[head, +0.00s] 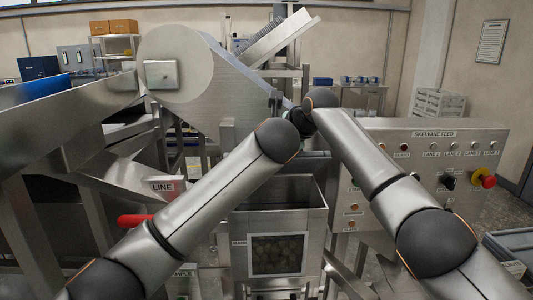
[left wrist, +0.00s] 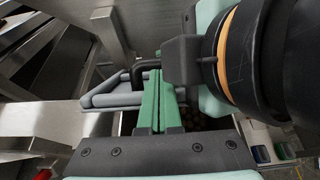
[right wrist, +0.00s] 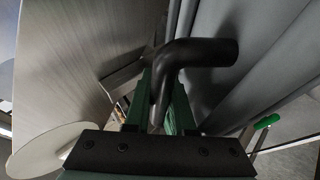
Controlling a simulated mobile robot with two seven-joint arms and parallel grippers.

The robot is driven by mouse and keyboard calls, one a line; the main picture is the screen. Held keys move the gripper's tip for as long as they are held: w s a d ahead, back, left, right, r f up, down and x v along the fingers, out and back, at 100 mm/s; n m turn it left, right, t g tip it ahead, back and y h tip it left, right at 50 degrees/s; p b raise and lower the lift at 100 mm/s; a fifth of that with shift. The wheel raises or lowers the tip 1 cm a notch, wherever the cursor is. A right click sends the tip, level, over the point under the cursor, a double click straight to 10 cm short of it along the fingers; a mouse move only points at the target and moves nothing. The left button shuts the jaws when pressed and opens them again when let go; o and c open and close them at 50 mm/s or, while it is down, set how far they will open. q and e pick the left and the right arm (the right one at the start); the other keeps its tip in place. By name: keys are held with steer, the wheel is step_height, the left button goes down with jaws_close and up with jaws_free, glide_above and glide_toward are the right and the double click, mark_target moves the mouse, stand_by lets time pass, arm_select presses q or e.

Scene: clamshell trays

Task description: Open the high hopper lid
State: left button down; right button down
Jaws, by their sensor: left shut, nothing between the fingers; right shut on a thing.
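My right gripper (right wrist: 160,85) is shut on a dark bent handle (right wrist: 208,53), which passes between its green fingers in the right wrist view. Large grey panels stand beside the handle; I cannot tell which of them is the lid. My left gripper (left wrist: 157,80) is shut and empty, its green fingers together. A grey rim or frame (left wrist: 108,96) and a dark bent bar (left wrist: 138,70) are just beyond its fingers; contact is unclear. In the head view both grippers are hidden behind my arms, which meet near the centre, above the steel hopper box (head: 312,212) with its window.
A control panel (head: 450,150) with buttons and a red stop knob (head: 488,181) stands at the right. A large round drum (head: 176,62) and steel chutes (head: 60,108) fill the left. Shelves stand behind.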

arm_select(q)
steer(key=shift+w+a+r, duration=0.3)
steer(key=shift+w, duration=0.05)
arm_select(e)
steer(key=shift+s+a+f, duration=0.25)
steer(key=shift+s, duration=0.05)
arm_select(q)
steer(key=shift+r, duration=0.1)
arm_select(e)
steer(key=shift+s, duration=0.1)
arm_select(q)
steer(key=shift+d, duration=0.1)
arm_select(e)
steer(key=c, duration=1)
jaws_free()
steer(key=shift+s+d+f, duration=0.1)
steer(key=shift+c, duration=0.2)
